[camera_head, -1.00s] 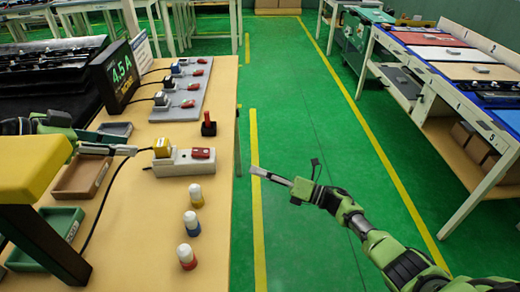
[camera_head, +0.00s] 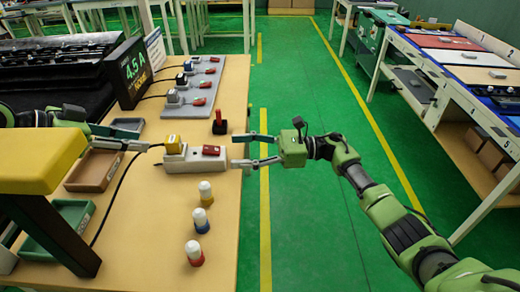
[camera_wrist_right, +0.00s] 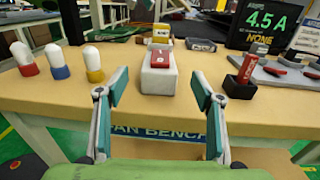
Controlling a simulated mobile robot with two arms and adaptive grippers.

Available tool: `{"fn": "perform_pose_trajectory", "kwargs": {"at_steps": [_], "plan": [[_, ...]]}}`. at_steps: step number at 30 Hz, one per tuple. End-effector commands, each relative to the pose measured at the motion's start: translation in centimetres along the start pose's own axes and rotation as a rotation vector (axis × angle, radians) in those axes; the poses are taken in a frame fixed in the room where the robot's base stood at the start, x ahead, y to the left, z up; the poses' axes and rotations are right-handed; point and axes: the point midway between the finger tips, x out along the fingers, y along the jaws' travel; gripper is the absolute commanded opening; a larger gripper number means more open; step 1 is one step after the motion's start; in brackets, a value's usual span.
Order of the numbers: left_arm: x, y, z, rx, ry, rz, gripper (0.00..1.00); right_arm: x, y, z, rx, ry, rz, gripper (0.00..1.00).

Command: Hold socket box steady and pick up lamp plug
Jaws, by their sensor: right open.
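The white socket box (camera_head: 195,165) lies near the bench's right edge and carries a red switch (camera_head: 211,150). A yellow plug (camera_head: 173,143) sits at its far-left end, beside a black cable; I cannot read its label. In the right wrist view the box (camera_wrist_right: 158,82) is straight ahead with the yellow plug (camera_wrist_right: 161,35) behind it. My right gripper (camera_head: 236,151) is open and empty, with its fingers spread either side of the box's near end. My left gripper (camera_head: 146,146) is just left of the yellow plug; its jaw opening is unclear.
The aisle is clear.

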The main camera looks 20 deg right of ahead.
Motion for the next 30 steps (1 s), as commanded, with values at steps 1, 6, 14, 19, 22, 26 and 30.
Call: {"fn": "perform_pose_trajectory", "kwargs": {"at_steps": [1, 6, 14, 19, 22, 26, 30], "plan": [[0.0, 0.0, 0.0, 0.000, 0.000, 0.000, 0.28, 1.1, 0.1, 0.1, 0.000, -0.002, 0.003, 0.61], [0.0, 0.0, 0.0, 0.000, 0.000, 0.000, 0.28, 3.9, 0.0, 0.1, 0.000, -0.001, 0.001, 0.61], [0.0, 0.0, 0.0, 0.000, 0.000, 0.000, 0.28, 5.9, 0.0, 0.0, 0.000, 0.000, -0.001, 0.61], [0.0, 0.0, 0.0, 0.000, 0.000, 0.000, 0.28, 6.0, 0.0, 0.0, 0.000, 0.000, -0.001, 0.61], [0.0, 0.0, 0.0, 0.000, 0.000, 0.000, 0.28, 6.0, 0.0, 0.0, 0.000, 0.000, -0.001, 0.61], [0.0, 0.0, 0.0, 0.000, 0.000, 0.000, 0.28, 6.0, 0.0, 0.0, 0.001, 0.000, -0.001, 0.33], [0.0, 0.0, 0.0, 0.000, 0.000, 0.000, 0.28, 6.0, 0.0, 0.0, 0.001, 0.000, -0.001, 0.11]]}}
